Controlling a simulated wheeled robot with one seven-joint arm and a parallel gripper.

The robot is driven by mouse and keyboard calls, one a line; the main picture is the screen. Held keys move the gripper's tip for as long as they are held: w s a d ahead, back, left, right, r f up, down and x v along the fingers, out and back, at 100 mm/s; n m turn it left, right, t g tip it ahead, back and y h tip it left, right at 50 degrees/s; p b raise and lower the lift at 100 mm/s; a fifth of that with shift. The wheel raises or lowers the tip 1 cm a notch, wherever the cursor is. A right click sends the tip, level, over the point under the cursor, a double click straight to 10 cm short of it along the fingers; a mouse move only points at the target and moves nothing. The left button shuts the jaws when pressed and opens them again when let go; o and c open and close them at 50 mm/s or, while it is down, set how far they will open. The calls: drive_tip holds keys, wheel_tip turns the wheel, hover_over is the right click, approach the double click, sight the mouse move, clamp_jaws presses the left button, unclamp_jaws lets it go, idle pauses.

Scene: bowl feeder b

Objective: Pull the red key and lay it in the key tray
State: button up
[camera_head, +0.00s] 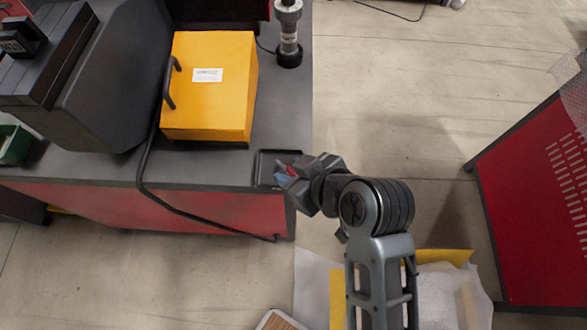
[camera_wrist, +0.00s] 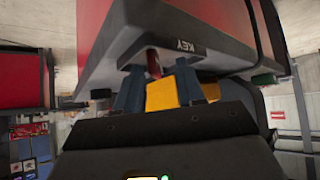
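The key tray (camera_head: 264,168) is a small dark, rimmed tray at the front right corner of the grey bench. My gripper (camera_head: 285,173) is at the tray, its blue fingertips over the tray's right part. In the wrist view the two blue fingers (camera_wrist: 158,78) stand apart. The short red key (camera_wrist: 153,62) shows between the fingertips, nearer the left finger, with clear space on its right. A dark plate with the word KEY (camera_wrist: 187,47) is just beyond it. I cannot tell whether the key touches a finger or rests on the tray floor.
A yellow box (camera_head: 212,85) with a black handle stands on the bench behind the tray. A grey cylindrical post (camera_head: 289,35) stands at the back right. A black cable (camera_head: 190,214) hangs over the bench front. A red cabinet (camera_head: 535,200) is at the right, with open floor between.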

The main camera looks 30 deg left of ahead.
drive_tip(key=shift+s, duration=0.1)
drive_tip(key=v, duration=0.7)
drive_tip(key=shift+d+r, duration=0.3)
idle(0.3)
